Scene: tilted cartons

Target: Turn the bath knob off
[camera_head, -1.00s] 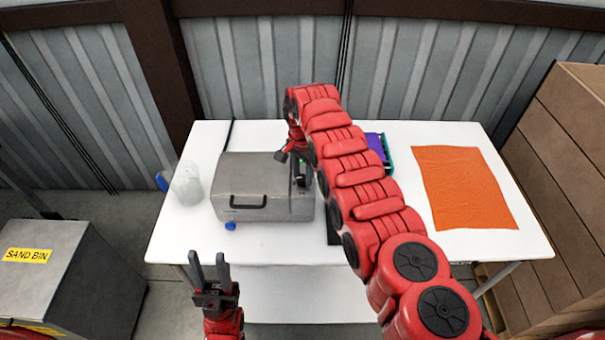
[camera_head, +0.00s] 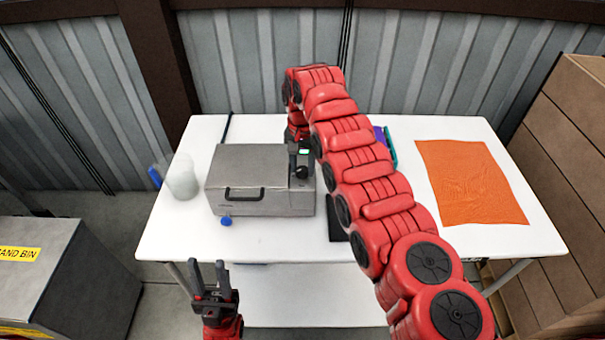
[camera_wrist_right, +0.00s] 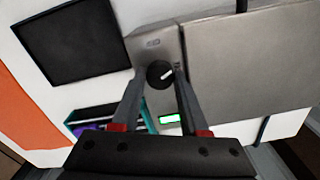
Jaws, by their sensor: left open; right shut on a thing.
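The bath is a grey metal box (camera_head: 235,162) with a black front handle, standing on the white table; its lid is shut. Its control strip, in the right wrist view (camera_wrist_right: 153,45), carries a round black knob (camera_wrist_right: 160,73) with a white pointer line, and a small lit green display (camera_wrist_right: 170,118). My right gripper (camera_head: 301,170) is over the bath's right end, its fingers shut on the knob's two sides. My left gripper (camera_head: 208,266) is open and empty in front of the table's front edge.
A cloudy container (camera_head: 182,180) stands left of the bath. A blue knob-like piece (camera_head: 226,221) is at the bath's front. A dark flat panel (camera_head: 335,220) lies right of it. A teal-edged tray (camera_head: 390,150) is partly behind my arm. An orange cloth (camera_head: 470,182) lies at right.

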